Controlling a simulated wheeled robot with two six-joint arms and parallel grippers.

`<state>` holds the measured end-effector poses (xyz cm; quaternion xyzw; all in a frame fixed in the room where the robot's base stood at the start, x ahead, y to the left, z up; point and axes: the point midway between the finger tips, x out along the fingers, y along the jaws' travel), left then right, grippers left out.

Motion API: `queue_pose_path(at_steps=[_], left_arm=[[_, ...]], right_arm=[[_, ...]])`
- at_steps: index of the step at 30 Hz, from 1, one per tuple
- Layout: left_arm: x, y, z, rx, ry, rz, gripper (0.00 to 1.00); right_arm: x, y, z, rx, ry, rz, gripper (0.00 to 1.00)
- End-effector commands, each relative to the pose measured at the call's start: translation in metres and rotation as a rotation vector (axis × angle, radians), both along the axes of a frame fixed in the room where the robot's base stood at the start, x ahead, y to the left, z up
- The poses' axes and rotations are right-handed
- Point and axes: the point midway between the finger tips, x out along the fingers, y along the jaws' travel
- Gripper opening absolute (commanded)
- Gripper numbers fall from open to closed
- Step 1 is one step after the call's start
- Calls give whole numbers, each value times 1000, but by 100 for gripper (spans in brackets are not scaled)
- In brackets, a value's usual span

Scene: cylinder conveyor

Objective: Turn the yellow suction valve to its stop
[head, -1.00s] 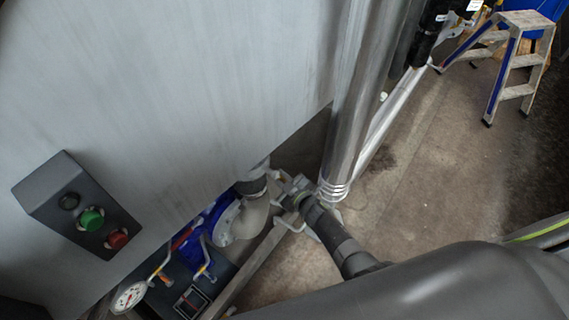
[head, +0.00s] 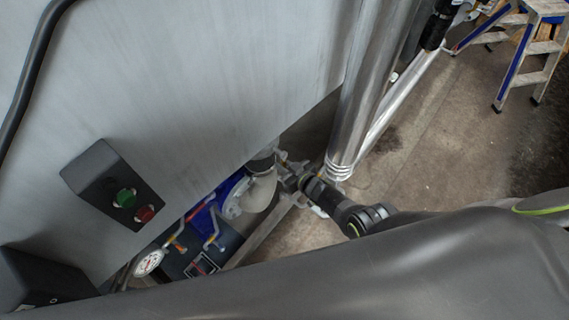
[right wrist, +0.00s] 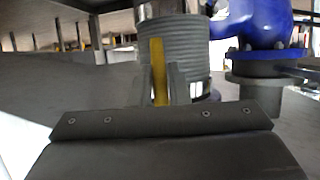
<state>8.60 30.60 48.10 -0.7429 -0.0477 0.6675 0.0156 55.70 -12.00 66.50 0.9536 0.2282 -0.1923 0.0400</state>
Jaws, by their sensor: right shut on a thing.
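In the right wrist view, the yellow suction valve handle (right wrist: 159,72) stands upright as a narrow bar in front of a grey ribbed hose (right wrist: 172,45). My right gripper (right wrist: 160,92) is shut on it, with one finger on each side of the bar. In the head view, my right gripper (head: 287,176) is at the pipework beside the pale pipe elbow (head: 259,193). The yellow handle cannot be made out there. My left gripper is not in view.
A blue pump (head: 232,191) sits by the elbow; a blue valve body (right wrist: 250,22) shows in the wrist view. A steel pipe (head: 362,100) rises close to the gripper. A grey tank wall (head: 190,80) with a button box (head: 93,170) fills the left. A stepladder (head: 517,65) stands far right.

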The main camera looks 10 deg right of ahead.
Motion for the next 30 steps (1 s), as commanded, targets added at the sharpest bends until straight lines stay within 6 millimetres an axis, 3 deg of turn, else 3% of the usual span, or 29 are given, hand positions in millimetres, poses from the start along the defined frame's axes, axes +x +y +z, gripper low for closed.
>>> queue_pose_path(at_steps=[9, 10, 14, 23, 30], left_arm=[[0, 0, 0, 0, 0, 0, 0], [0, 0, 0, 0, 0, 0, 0], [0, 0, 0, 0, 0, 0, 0], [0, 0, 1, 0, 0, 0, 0], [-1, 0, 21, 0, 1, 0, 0]], right_arm=[[-2, 1, -1, 7, 7, -3, 0], [-2, 1, -1, 7, 7, -3, 19], [-2, 1, -1, 6, 5, -2, 36], [-1, 0, 0, 4, 3, -2, 37], [-19, -9, 12, 3, 5, -3, 37]])
